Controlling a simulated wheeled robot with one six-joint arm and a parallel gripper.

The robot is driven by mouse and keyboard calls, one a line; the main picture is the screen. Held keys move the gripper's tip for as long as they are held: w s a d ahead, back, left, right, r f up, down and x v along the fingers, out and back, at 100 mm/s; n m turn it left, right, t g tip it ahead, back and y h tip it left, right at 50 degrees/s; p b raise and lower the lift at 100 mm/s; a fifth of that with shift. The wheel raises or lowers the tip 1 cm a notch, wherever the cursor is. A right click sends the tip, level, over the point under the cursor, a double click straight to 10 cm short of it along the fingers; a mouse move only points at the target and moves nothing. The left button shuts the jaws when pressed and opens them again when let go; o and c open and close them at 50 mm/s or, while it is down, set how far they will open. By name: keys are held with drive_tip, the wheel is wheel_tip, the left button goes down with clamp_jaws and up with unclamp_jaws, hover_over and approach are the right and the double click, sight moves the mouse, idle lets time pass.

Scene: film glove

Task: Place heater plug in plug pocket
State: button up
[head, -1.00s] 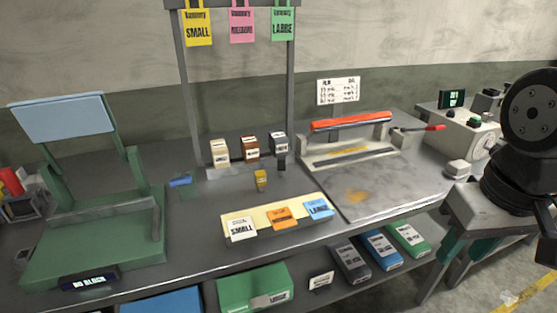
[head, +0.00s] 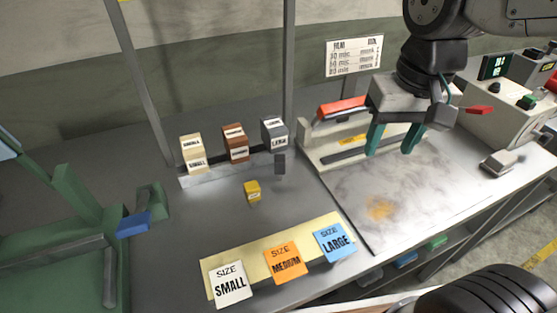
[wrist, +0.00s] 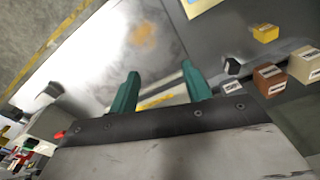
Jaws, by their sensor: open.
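My gripper (head: 392,147) points down with teal fingers apart and nothing between them, above the sealer end of the grey plate. Its fingers also show in the wrist view (wrist: 161,76). No label clearly names the heater plug or plug pocket, so I cannot tell which things they are. A small yellow block (head: 252,190) stands on the bench, left of my gripper; it also shows in the wrist view (wrist: 265,32). A small dark upright piece (head: 280,163) stands before the grey block.
A sealer with a red bar (head: 343,107) stands close behind my gripper. Cream, brown and grey blocks (head: 235,142) stand in a rack. Size cards lie along a yellow strip (head: 325,259). A green frame (head: 75,225) fills the left. The grey plate (head: 410,195) is mostly clear.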

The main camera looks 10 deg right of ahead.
drive_tip(key=w+a+f, duration=0.3)
drive_tip(key=w+a, duration=0.6)
drive_tip(key=m+g, duration=0.1)
hover_over(280, 158)
wheel_tip(280, 158, down, 4)
drive_tip(key=shift+w+f, duration=0.15)
drive_tip(key=shift+a+f, duration=0.1)
drive_tip(key=shift+f, duration=0.25)
wheel_tip(280, 158, down, 7)
drive_tip(key=shift+f, duration=0.1)
drive_tip(key=shift+c, duration=0.3)
clamp_jaws()
